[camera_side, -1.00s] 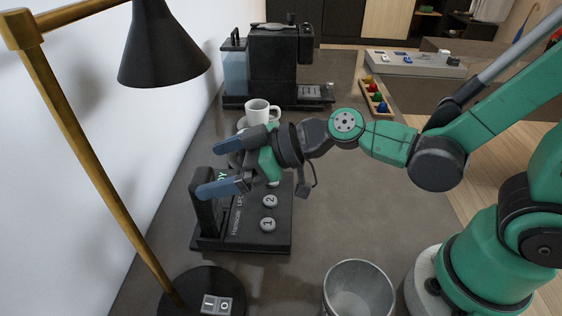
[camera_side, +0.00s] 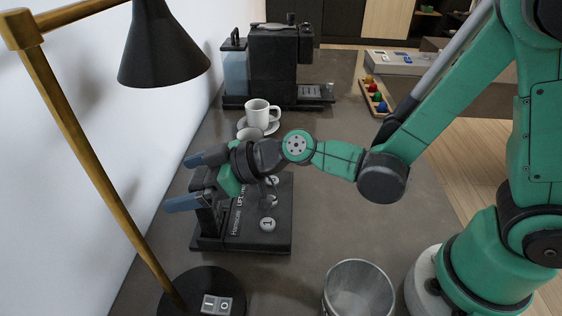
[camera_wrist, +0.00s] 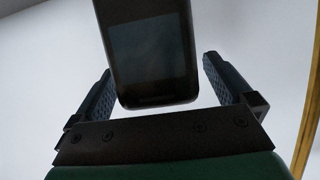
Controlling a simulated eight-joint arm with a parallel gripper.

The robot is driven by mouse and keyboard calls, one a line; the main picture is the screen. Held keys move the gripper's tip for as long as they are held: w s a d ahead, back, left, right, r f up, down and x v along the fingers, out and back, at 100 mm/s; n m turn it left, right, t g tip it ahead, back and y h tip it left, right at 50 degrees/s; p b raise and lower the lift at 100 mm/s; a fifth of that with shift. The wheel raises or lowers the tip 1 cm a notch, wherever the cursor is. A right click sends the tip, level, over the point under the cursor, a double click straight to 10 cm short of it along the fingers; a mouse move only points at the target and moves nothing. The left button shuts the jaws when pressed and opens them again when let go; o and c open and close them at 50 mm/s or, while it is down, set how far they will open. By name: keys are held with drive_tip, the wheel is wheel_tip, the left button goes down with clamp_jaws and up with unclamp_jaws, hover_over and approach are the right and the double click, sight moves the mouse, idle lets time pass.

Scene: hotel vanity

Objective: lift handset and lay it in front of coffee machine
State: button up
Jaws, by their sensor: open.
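The black handset (camera_wrist: 150,50) fills the upper middle of the wrist view, between the two fingers with gaps on both sides. In the side view the dark upright handset (camera_side: 207,222) stands at the left of its black base (camera_side: 278,238), partly hidden by my gripper. The fingers also show in the wrist view (camera_wrist: 157,78). The black coffee machine (camera_side: 278,65) stands farther back on the counter.
A white cup (camera_side: 257,114) on a saucer and a second cup (camera_side: 249,135) stand behind the base. A lamp (camera_side: 165,45) rises at the left. A metal bin (camera_side: 357,292) is at the front. A tray of coloured pieces (camera_side: 368,92) lies back right. The middle counter is clear.

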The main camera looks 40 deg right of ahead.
clamp_jaws()
drive_tip(key=shift+r, duration=0.15)
idle(0.4)
